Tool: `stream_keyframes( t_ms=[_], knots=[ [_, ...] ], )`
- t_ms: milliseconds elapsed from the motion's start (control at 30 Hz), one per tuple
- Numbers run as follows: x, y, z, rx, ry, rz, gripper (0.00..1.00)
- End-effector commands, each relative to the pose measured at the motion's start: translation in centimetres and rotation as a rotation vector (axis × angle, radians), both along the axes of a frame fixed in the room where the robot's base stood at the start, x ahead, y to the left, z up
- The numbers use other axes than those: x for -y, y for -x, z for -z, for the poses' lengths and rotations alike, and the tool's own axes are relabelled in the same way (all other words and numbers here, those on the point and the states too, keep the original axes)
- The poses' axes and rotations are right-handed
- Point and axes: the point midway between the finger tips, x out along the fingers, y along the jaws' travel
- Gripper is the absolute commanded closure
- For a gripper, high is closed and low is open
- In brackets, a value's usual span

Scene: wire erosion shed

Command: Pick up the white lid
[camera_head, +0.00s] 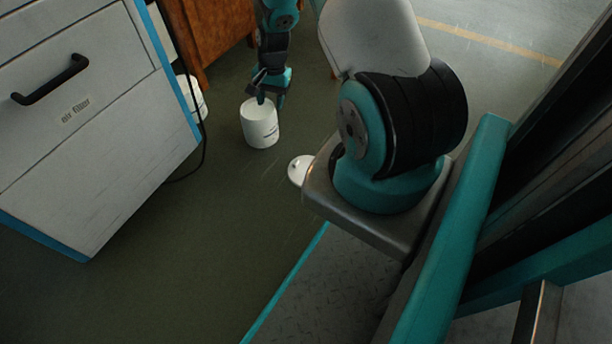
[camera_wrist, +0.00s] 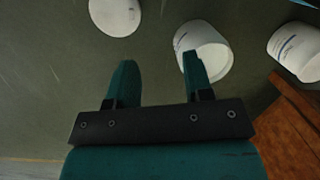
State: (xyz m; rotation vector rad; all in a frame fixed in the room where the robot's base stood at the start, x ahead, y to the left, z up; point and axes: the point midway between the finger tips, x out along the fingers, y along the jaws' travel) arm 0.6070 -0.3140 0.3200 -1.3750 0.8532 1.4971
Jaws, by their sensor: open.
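The white lid (camera_head: 299,170) is a flat round disc with a small knob, lying on the dark green floor beside my base, partly hidden by my arm's mount in the head view. In the wrist view the lid (camera_wrist: 115,16) is at the top, cut by the frame edge, beyond the left finger. My gripper (camera_head: 270,100) points down at the white bucket; it is open, with nothing between its fingers (camera_wrist: 158,70). The white open bucket (camera_head: 260,124) stands upright on the floor. In the wrist view the right finger overlaps the bucket (camera_wrist: 213,54); I cannot tell whether they touch.
A second white container (camera_head: 192,97) stands by the grey drawer cabinet (camera_head: 100,130), beside a black cable (camera_head: 203,150). A brown wooden cabinet (camera_head: 207,38) is behind it. The floor between the drawers and my base is clear.

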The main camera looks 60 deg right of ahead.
Motion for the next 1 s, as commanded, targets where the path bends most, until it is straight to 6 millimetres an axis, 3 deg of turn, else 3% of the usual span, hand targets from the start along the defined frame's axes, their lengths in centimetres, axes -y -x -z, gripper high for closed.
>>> stream_keyframes(
  t_ms=[33,100,200,367,733,1000],
  knots=[
    [1.7,1.4,3.3,-0.027,-0.002,0.078,0.53],
    [3.4,2.9,6.3,-0.05,0.003,0.163,0.53],
    [4.9,4.5,9.0,-0.072,0.009,0.244,0.53],
    [5.4,5.5,11.7,-0.085,0.012,0.287,0.53],
    [4.1,5.5,20.0,-0.085,0.012,0.284,0.53],
    [3.7,5.5,22.5,-0.085,0.012,0.284,0.53]
  ],
)
